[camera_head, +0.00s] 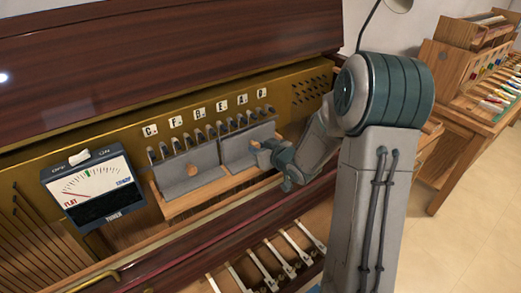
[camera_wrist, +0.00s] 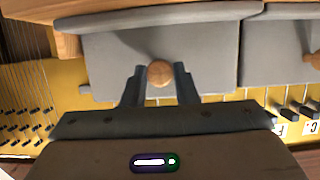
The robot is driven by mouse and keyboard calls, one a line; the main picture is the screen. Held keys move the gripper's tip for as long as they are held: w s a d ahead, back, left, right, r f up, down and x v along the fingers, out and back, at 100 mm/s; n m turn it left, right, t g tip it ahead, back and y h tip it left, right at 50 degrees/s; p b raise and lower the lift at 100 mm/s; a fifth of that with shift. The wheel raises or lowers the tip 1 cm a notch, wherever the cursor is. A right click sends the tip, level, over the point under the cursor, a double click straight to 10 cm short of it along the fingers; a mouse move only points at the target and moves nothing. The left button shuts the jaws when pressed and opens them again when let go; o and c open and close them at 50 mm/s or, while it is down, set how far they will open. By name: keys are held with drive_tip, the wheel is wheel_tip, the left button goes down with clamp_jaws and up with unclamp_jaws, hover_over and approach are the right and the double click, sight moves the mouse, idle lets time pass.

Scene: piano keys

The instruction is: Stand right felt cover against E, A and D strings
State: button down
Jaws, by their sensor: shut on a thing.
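The right felt cover (camera_head: 235,152) is a grey panel standing upright under the E, A and D labels, in front of the row of pins. My gripper (camera_head: 265,153) is at its front, shut on its round wooden knob. In the wrist view, my gripper's fingers (camera_wrist: 159,78) sit on both sides of the knob (camera_wrist: 159,73), with the right felt cover (camera_wrist: 210,45) behind. Contact between the right cover and the strings is hidden.
Both covers are at a wooden ledge (camera_head: 185,208) on the gold piano frame. A tuner (camera_head: 95,190) with a dial and an off/on switch is at the left. Keys (camera_head: 270,262) lie below. A wooden bench (camera_head: 470,110) with coloured parts is at the far right.

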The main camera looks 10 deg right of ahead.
drive_tip(key=shift+w+a, duration=0.25)
drive_tip(key=shift+w, duration=0.5)
drive_tip(key=c, duration=1.1)
unclamp_jaws()
drive_tip(key=shift+o, duration=0.2)
drive_tip(key=shift+s, duration=0.1)
drive_tip(key=p+v, duration=0.1)
drive_tip(key=v, duration=0.7)
drive_tip(key=shift+s+f+p, duration=0.15)
drive_tip(key=shift+f+p, duration=0.15)
drive_tip(key=shift+f, duration=0.05)
drive_tip(key=shift+d, duration=0.15)
